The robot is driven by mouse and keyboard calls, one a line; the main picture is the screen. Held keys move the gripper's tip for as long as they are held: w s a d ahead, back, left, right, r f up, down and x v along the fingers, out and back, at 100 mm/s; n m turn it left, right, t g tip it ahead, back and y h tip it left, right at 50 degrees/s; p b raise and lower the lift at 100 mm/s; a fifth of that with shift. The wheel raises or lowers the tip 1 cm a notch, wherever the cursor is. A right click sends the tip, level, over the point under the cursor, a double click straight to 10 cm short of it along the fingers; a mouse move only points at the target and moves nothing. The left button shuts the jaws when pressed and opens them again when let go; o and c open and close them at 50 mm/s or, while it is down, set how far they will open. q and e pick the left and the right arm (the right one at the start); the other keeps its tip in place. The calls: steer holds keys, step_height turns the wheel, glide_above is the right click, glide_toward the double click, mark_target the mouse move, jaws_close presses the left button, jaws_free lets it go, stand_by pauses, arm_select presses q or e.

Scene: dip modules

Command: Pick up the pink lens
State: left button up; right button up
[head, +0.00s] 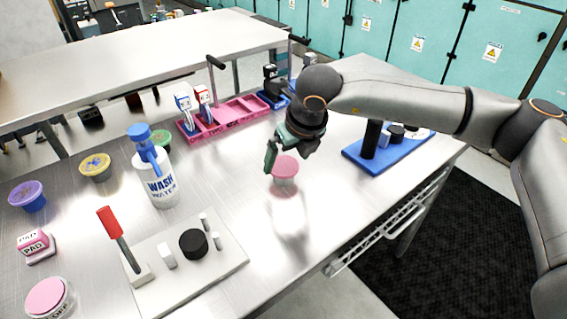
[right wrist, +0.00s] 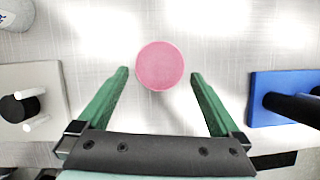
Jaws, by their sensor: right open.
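The pink lens (head: 285,166) is a round pink disc on a short, pale see-through body, standing on the metal table right of its middle. In the right wrist view it is a plain pink circle (right wrist: 160,65). My right gripper (head: 287,156) is open above and around the lens, with its green fingers pointing down. In the right wrist view the fingertips (right wrist: 159,73) lie to the left and right of the disc, with a gap on each side. I cannot tell the exact height of the fingertips over the lens. My left gripper is not in view.
A pink tray (head: 240,119) stands behind, a blue base with a black post (head: 385,152) to the right. A grey board (head: 190,262), a wash bottle (head: 158,180) and several lidded cups (head: 95,167) are to the left. The table in front of the lens is clear.

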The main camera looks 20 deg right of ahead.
steer(key=shift+x, duration=0.75)
steer(key=shift+c, duration=0.4)
steer(key=c, duration=1)
steer(key=shift+r, duration=0.1)
